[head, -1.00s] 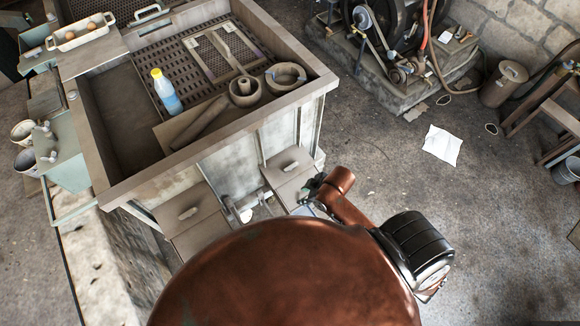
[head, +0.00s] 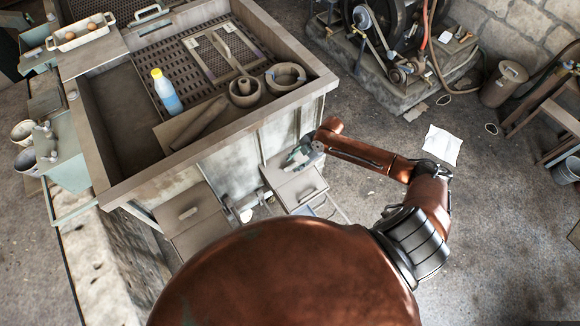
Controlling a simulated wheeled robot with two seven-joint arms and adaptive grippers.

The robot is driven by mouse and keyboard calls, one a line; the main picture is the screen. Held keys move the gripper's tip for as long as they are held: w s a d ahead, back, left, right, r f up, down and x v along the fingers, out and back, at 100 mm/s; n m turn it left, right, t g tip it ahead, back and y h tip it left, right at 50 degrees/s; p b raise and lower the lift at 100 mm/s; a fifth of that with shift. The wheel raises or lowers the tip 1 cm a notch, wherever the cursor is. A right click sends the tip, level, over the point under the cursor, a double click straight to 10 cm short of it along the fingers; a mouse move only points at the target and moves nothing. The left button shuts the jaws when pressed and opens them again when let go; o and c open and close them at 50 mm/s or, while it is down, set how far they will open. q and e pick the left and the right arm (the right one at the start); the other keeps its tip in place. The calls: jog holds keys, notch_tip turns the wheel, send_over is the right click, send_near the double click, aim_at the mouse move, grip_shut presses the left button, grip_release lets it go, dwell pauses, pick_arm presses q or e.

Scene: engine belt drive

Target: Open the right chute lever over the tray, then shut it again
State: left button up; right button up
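The right chute (head: 290,182) is a pale box-like piece with a flat top on the front of the big bin, right of a similar left one. A handle-like bar (head: 312,197), perhaps its lever, shows at its lower edge. My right gripper (head: 296,158) is over the back of this piece, against the bin front. Its fingers are small and dark, and whether they touch or grip anything is unclear. A pale, bluish surface (head: 325,210), perhaps the tray, shows in part below, mostly hidden by my body. My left gripper is out of view.
The left chute (head: 190,216) has its own handle. The bin (head: 130,196) holds a bottle (head: 167,92), round parts and grates. An engine (head: 385,40) stands at the back right. The floor to the right is open, with a paper sheet (head: 441,145) on it.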

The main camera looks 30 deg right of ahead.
aim_at(289, 168)
jog(key=shift+x, duration=2.3)
grip_shut()
